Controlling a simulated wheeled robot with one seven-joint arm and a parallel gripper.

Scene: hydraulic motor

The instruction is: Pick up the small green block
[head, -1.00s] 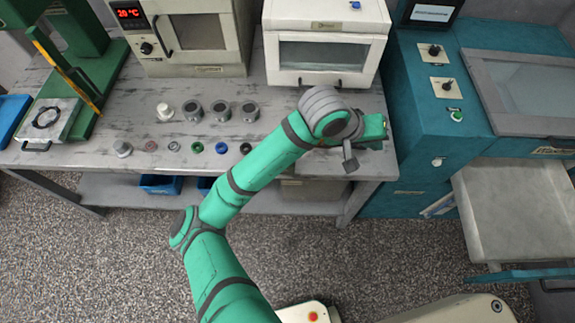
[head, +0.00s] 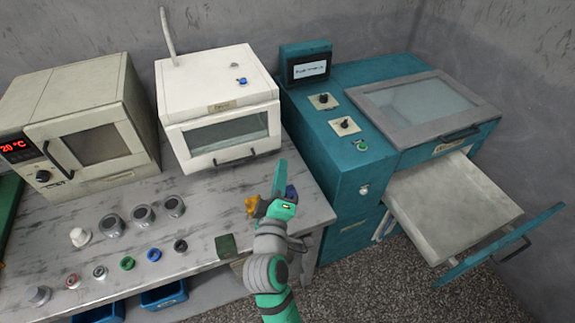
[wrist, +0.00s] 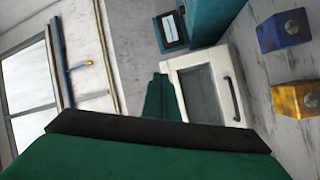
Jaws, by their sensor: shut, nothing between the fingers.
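A small dark green block (head: 227,245) sits on the table near its front edge in the head view. I do not see it in the wrist view. My gripper (head: 281,168) is to the right of the green block, apart from it, with its fingers pointing toward the back of the table. In the wrist view its green fingers (wrist: 160,82) show close together, with nothing between them.
An orange block (head: 251,205) and a blue block (head: 291,192) stand beside my gripper; both show in the wrist view. A white oven (head: 222,120) is behind. The teal machine (head: 345,160) borders the table's right. Several rings and caps lie left of the green block.

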